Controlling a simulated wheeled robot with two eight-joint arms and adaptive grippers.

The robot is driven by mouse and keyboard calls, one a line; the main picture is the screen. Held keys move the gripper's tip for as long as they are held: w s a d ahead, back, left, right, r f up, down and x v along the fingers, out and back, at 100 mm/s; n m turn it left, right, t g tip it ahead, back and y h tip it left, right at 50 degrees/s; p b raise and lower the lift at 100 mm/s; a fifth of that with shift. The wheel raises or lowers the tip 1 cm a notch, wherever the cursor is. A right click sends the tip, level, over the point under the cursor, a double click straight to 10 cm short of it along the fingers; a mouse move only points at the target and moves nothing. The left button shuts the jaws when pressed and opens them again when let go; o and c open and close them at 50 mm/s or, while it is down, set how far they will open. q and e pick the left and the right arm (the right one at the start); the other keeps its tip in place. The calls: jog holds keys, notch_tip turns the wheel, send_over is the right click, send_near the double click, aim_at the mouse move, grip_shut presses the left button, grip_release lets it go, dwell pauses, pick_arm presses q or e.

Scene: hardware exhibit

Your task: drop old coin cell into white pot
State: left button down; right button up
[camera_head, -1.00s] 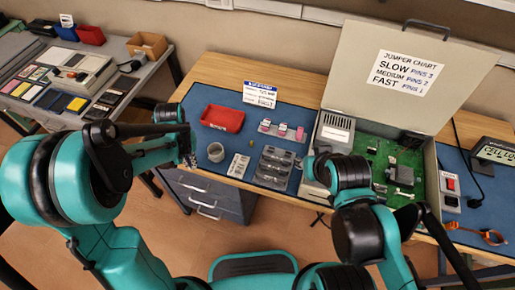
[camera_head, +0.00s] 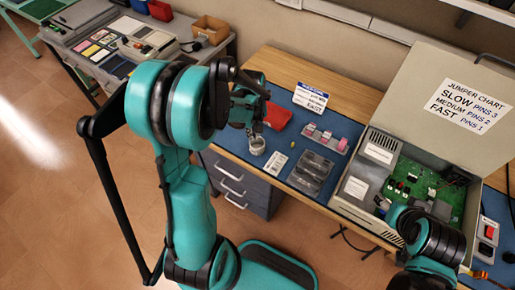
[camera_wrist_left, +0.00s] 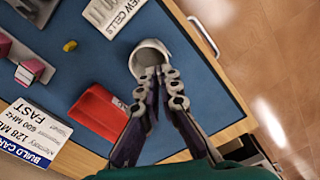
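The white pot (camera_head: 257,146) stands upright on the blue mat, left of a white card. It also shows in the left wrist view (camera_wrist_left: 150,52), its mouth facing the camera. My left gripper (camera_head: 254,131) is right above the pot in the head view. In the left wrist view its fingertips (camera_wrist_left: 158,78) lie over the pot's near rim, close together. I cannot make out whether anything is between them. I see no coin cell; it may be hidden by the fingers or inside the pot. My right gripper is out of view; only part of that arm shows.
A red tray (camera_head: 278,116) lies behind the pot. A small yellow-green object (camera_head: 292,142), a white card (camera_head: 277,163) labelled for new cells and a grey sectioned tray (camera_head: 310,172) lie to the right. The open computer case (camera_head: 362,188) stands further right.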

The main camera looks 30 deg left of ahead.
pick_arm(q)
jog(key=shift+f+b, duration=0.85)
jog(key=shift+f, duration=0.75)
jog(key=c, duration=1.6)
grip_release()
jog(key=shift+c, duration=0.2)
notch_tip(320, 180, up, 12)
jog(key=shift+r, duration=0.1)
